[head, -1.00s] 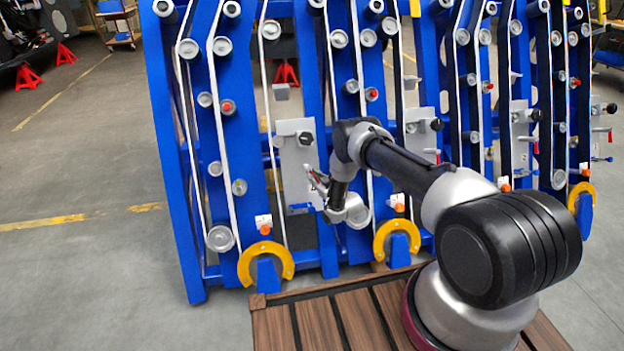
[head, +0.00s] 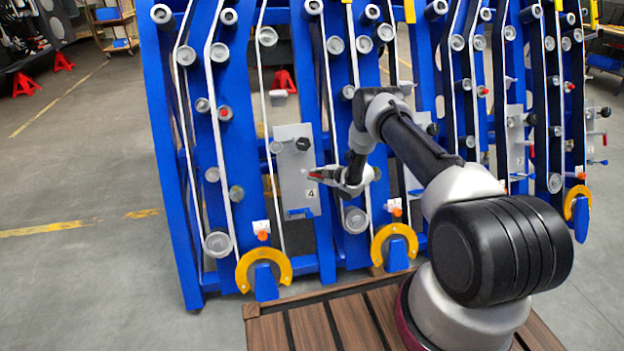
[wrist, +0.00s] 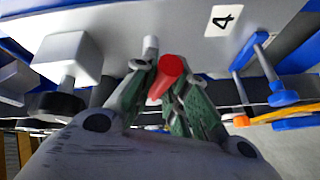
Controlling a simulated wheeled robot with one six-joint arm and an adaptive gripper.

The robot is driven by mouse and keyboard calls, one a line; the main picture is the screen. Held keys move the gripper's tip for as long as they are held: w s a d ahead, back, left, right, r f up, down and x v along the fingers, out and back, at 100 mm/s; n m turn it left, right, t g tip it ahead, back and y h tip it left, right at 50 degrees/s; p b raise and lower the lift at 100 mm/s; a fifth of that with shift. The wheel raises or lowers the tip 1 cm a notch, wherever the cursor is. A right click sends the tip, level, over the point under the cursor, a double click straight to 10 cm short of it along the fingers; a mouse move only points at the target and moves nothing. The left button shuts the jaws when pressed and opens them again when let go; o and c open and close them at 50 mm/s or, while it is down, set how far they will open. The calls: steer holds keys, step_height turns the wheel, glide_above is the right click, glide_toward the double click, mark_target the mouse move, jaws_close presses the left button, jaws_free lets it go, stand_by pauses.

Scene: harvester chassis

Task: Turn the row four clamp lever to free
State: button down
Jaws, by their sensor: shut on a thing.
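The row four plate (head: 296,203) is a light grey panel on the blue frame, with a "4" label (head: 311,193) low on its right side; the label also shows in the wrist view (wrist: 224,20). The clamp lever has a red grip (wrist: 167,72), standing out from the plate with a pale metal pin beside it. My gripper (wrist: 157,75) is shut on the red grip, with green-padded fingers on either side of it. In the head view my gripper (head: 322,176) is at the plate's right side, and the lever is mostly hidden by the fingers.
A black knob (head: 303,144) sits above on the plate. A blue handle (head: 300,212) is below, near the label; it also shows at the right in the wrist view (wrist: 262,70). Yellow horseshoe guards (head: 263,262) stand lower down. Rollers and white belts surround the plate.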

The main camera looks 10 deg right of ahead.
steer(key=shift+r+n+g, duration=0.15)
steer(key=shift+n+g, duration=0.15)
steer(key=shift+n, duration=0.3)
steer(key=c, duration=1.4)
jaws_free()
steer(key=shift+w, duration=0.1)
steer(key=shift+d, duration=0.1)
steer(key=v, duration=1.2)
